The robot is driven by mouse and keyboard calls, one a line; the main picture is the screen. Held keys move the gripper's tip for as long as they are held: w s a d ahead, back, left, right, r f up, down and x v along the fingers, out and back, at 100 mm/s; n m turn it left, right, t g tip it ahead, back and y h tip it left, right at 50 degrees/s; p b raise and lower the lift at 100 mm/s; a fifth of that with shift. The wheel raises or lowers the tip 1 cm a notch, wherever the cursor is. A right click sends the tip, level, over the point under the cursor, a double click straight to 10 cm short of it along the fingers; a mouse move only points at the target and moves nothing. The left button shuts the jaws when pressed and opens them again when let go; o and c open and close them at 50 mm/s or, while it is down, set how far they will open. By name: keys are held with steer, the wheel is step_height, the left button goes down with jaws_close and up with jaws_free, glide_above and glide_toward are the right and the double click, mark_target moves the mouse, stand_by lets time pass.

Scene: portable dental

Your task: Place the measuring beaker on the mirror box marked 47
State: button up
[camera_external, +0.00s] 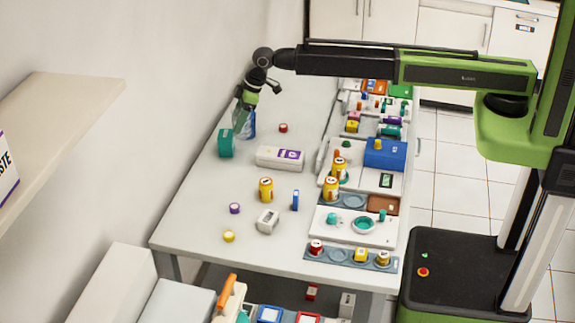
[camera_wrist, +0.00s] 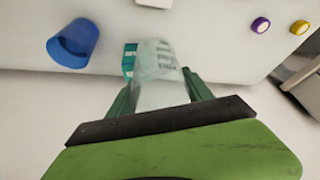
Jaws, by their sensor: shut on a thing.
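My gripper (camera_external: 245,103) is shut on the clear measuring beaker (camera_wrist: 158,62), which sits between the two green fingers in the wrist view. In the external view the see-through beaker hangs under the gripper at the table's wall side, hard to make out. A teal box (camera_external: 226,143) stands just beside and below it; in the wrist view this box (camera_wrist: 129,58) is partly hidden behind the beaker. A white box with a purple label (camera_external: 280,158) lies nearer the table's middle. I cannot read 47 on any box.
A blue cup (camera_wrist: 74,43) stands close to the gripper. On the white table (camera_external: 190,230) are yellow jars (camera_external: 266,189), a purple-topped cap (camera_external: 235,208), a yellow cap (camera_external: 229,236) and a small white device (camera_external: 267,221). Dental trays and a blue box (camera_external: 386,153) fill the right side.

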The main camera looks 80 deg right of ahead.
steer(key=shift+s, duration=0.35)
steer(key=s+d+r+p, duration=0.3)
steer(key=s+d, duration=0.3)
steer(key=s, duration=0.2)
steer(key=s+d+r+p, duration=0.2)
steer(key=s+d, duration=0.4)
steer(key=s, duration=0.2)
steer(key=b, duration=0.7)
glide_above(277, 153)
step_height(277, 153, down, 7)
step_height(277, 153, down, 4)
steer(key=b, duration=0.4)
steer(key=shift+a, duration=0.15)
steer(key=shift+r, duration=0.2)
steer(key=shift+f, duration=0.15)
steer(key=o, duration=1.4)
